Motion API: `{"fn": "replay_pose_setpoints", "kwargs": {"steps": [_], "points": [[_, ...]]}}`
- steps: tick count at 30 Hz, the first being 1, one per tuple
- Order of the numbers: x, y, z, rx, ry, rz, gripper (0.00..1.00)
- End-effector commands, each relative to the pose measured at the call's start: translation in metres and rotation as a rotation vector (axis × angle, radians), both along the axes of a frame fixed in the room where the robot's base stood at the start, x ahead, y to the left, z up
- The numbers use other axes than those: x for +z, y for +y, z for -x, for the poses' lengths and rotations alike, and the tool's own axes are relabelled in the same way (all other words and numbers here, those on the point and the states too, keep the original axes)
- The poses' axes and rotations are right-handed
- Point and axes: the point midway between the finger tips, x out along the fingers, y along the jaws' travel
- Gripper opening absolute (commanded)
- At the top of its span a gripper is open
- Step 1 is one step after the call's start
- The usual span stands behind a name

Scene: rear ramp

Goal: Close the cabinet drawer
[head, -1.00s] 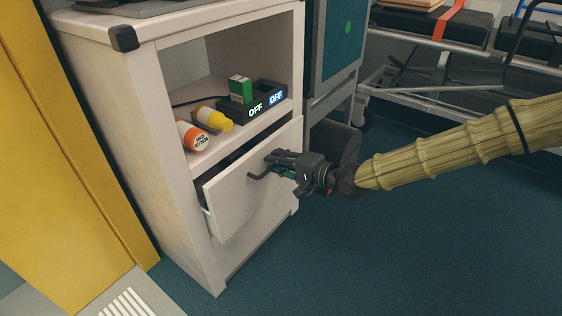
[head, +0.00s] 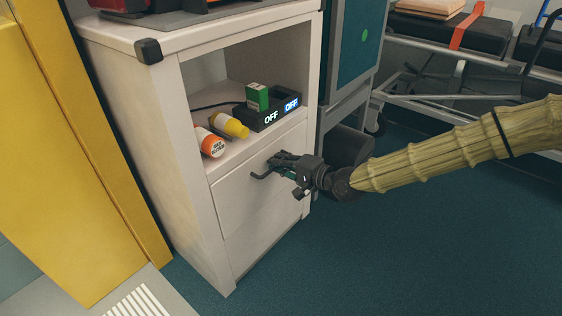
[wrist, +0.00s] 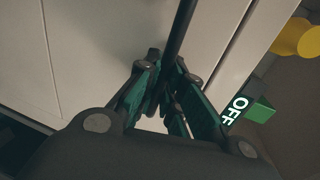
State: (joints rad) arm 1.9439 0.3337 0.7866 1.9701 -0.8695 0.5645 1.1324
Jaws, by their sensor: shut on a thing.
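The white cabinet (head: 150,150) stands at the middle left in the head view. Its drawer (head: 236,194) looks flush with the cabinet front, with no open gap showing above it. The dark bar handle (head: 262,175) sticks out from the drawer front. My gripper (head: 281,166) is at the drawer front, shut on the handle. In the wrist view the drawer front (wrist: 105,50) fills much of the picture, and the dark handle (wrist: 180,35) runs down between the green-padded fingers of my gripper (wrist: 172,82).
The open shelf above the drawer holds a green box (head: 257,96), a black device (head: 272,114) reading OFF, and orange (head: 210,142) and yellow (head: 231,125) bottles. A yellow panel (head: 70,150) stands left. A dark bin (head: 347,150) stands behind my gripper. The teal floor (head: 400,250) at right is clear.

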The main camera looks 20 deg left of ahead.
Motion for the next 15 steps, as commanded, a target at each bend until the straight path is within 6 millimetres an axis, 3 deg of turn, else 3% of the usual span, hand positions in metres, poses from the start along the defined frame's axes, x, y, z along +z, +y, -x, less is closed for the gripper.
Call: {"fn": "replay_pose_setpoints", "kwargs": {"steps": [2,3,4,15], "points": [[0.0048,0.0031,-0.0024,-0.001,-0.007,-0.007,0.00],[0.0050,0.0033,-0.0025,0.000,-0.007,-0.007,0.15],[0.0050,0.0032,-0.0024,-0.001,-0.007,-0.007,0.19],[0.0031,0.0010,-0.0017,-0.002,-0.005,-0.004,0.19]]}}
